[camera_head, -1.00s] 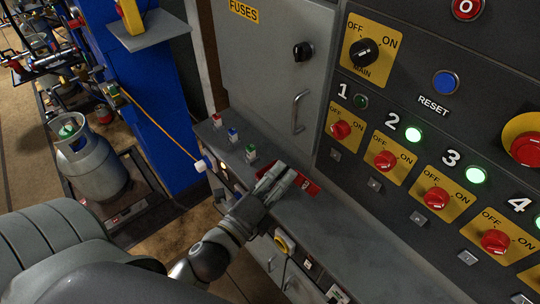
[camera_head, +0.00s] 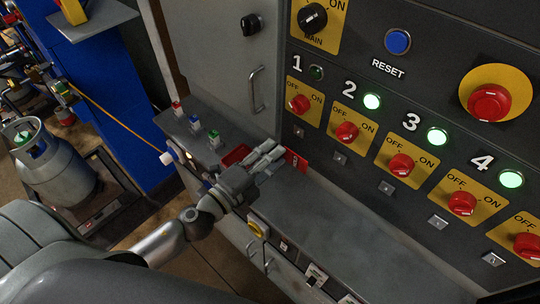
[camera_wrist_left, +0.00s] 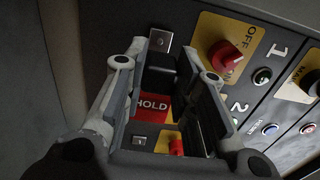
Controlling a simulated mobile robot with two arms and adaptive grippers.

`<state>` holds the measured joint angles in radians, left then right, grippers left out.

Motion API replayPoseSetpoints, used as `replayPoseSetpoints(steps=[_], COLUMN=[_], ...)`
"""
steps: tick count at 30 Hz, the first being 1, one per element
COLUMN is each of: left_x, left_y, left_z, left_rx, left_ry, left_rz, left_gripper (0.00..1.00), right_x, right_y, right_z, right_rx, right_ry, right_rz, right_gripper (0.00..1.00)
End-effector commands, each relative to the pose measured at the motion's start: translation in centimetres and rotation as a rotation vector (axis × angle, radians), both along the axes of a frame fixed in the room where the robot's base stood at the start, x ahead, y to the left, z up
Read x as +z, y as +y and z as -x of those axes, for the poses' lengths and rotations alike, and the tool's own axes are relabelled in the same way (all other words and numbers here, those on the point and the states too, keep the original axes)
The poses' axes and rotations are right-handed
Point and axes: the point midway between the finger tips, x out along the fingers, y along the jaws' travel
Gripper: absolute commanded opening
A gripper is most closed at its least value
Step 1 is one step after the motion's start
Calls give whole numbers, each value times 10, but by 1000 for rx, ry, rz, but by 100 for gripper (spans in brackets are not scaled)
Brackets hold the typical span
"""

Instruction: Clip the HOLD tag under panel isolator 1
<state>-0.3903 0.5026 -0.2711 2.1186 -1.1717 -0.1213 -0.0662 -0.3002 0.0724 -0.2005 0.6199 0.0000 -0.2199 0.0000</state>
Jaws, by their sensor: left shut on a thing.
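My left gripper (camera_head: 277,154) is shut on the red HOLD tag (camera_head: 296,160) and holds it over the grey ledge, in front of the panel. In the left wrist view the tag (camera_wrist_left: 152,106) shows its white HOLD lettering between the fingers (camera_wrist_left: 166,70). Panel isolator 1 (camera_head: 298,103) is a red knob on a yellow plate, with a dark lamp above it. A small grey square clip (camera_head: 299,132) sits under the plate; it also shows in the left wrist view (camera_wrist_left: 161,40), just beyond the fingertips. The tag is apart from this clip. My right gripper is out of view.
A red tray (camera_head: 235,155) lies on the ledge (camera_head: 335,210) behind the gripper. Isolators 2, 3 and 4 have lit green lamps. A cabinet door handle (camera_head: 257,90) juts out nearby.

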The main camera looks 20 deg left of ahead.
Motion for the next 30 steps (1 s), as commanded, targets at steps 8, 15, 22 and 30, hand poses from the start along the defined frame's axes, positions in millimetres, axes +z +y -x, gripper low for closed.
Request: replayPoseSetpoints(steps=[8, 15, 22, 30], left_x=[2, 3, 2, 0], left_y=[-2, -9, -16, -20], left_z=[-6, -26, -44, -54], left_rx=[2, 2, 2, 1], left_ry=[-2, -3, -1, 0], left_rz=[1, 1, 0, 0], left_gripper=[0, 0, 0, 0], right_x=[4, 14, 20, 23], right_y=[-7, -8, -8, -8], right_z=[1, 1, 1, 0], right_rx=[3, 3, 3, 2], right_ry=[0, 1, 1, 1], right_rz=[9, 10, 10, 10], right_gripper=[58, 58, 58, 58])
